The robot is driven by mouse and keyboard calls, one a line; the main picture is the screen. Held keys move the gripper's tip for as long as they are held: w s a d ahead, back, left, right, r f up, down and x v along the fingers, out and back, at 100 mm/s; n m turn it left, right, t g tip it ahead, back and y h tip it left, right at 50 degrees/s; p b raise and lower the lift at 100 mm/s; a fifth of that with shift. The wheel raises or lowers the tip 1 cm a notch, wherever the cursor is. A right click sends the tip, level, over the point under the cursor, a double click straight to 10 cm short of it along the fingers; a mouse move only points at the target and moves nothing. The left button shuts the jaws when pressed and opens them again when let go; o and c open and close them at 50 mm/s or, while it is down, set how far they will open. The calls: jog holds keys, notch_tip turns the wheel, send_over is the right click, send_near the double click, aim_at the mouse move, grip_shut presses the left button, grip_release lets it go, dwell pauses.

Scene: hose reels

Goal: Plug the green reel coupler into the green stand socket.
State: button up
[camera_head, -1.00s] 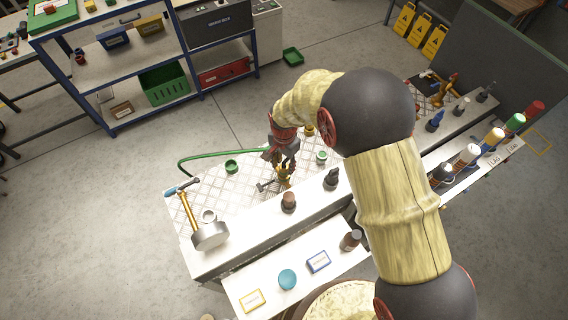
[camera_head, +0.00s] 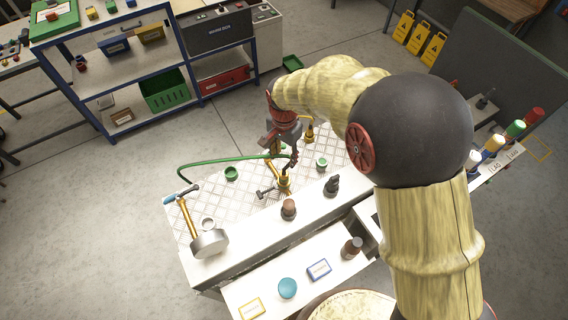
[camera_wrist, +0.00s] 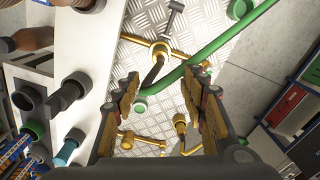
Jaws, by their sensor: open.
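My gripper (camera_head: 283,150) is open above the bench, beside a brass fitting with a T-handle (camera_head: 284,181). In the wrist view the fingers of my gripper (camera_wrist: 166,95) stand wide apart, with no object clearly held between them. The green hose (camera_head: 215,160) arcs over the bench from the left towards my gripper. In the wrist view the green hose (camera_wrist: 222,42) slants from the upper right to the space ahead of the fingers, past the brass fitting (camera_wrist: 160,49).
Green cups (camera_head: 231,173) and (camera_head: 321,164) stand on the bench. A brown cylinder (camera_head: 288,208) and a dark fitting (camera_head: 332,184) stand along the front ledge. Further brass fittings (camera_wrist: 180,122) show below the hose.

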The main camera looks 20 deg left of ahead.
jog(key=d+r+n+t+y, duration=0.1)
jog(key=d+r+t, duration=0.1)
jog(key=d+r, duration=1.7)
jog(key=s+d+r+n+t, duration=0.1)
jog(key=s+d+r, duration=0.2)
jog(key=s+d, duration=0.5)
jog(key=s+d+r+n+t+h, duration=0.1)
jog(key=s+d+r+t, duration=0.1)
jog(key=s+d, duration=0.6)
jog(key=d+r, duration=0.1)
jog(key=d, duration=0.2)
jog(key=shift+s+d+r+t, duration=0.2)
jog(key=shift+d+r+t, duration=0.05)
jog(key=shift+d+t, duration=0.05)
notch_tip(320, 180, down, 17)
jog(key=b, duration=1.7)
